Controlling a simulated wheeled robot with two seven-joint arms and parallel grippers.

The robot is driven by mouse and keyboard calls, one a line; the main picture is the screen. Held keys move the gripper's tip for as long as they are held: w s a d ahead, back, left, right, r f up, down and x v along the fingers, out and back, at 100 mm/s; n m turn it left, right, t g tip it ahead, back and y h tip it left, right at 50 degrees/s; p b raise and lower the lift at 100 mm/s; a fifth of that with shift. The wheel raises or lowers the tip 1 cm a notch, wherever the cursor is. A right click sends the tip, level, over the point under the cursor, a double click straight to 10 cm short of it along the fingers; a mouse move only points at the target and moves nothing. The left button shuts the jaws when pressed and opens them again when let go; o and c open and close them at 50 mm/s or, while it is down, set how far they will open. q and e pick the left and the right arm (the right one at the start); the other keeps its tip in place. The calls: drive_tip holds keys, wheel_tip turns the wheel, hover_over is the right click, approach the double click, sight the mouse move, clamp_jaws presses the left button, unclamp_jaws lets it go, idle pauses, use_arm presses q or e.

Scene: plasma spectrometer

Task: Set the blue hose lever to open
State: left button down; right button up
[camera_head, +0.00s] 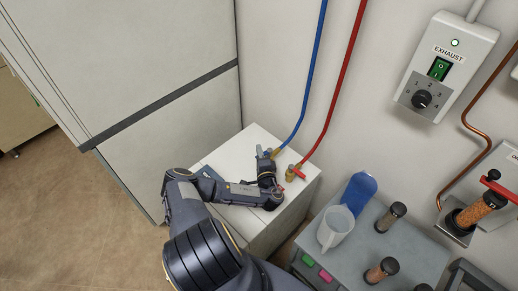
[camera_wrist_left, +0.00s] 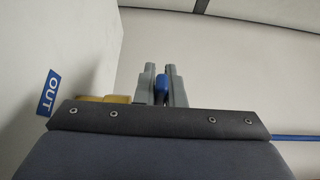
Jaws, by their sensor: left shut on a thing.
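The blue hose (camera_head: 313,60) comes down the wall to a brass fitting on the white box (camera_head: 258,137). My left gripper (camera_head: 266,158) is at this fitting, and its body hides most of the valve in the head view. In the left wrist view the blue lever (camera_wrist_left: 161,87) stands between the two grey fingers, which are shut on it. Brass valve parts (camera_wrist_left: 103,99) show just left of the fingers. The lever's angle to the hose is hard to tell. My right gripper is in neither view.
The red hose (camera_head: 343,88) ends at a brass valve with a red lever (camera_head: 298,173), close to the right of my left gripper. A blue OUT label (camera_wrist_left: 48,93) is on the left surface. A grey bench with a clear jug (camera_head: 335,229) and several jars stands at right.

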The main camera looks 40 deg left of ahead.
use_arm(q)
drive_tip(key=shift+s+d+r+n+g+y, duration=0.1)
drive_tip(key=shift+n+g+y, duration=0.35)
drive_tip(key=shift+n+g, duration=0.25)
drive_tip(key=shift+s+d+n+g+y, duration=0.1)
drive_tip(key=shift+n+g+y, duration=0.4)
drive_tip(key=shift+g, duration=0.6)
drive_tip(key=shift+r, duration=0.1)
drive_tip(key=c, duration=1.5)
unclamp_jaws()
drive_tip(key=shift+d, duration=0.1)
drive_tip(key=shift+s+d+f, duration=0.15)
drive_tip(key=shift+d+f, duration=0.05)
drive_tip(key=shift+d, duration=0.05)
drive_tip(key=b+v, duration=0.1)
drive_tip(key=v, duration=0.6)
drive_tip(key=shift+s, duration=0.1)
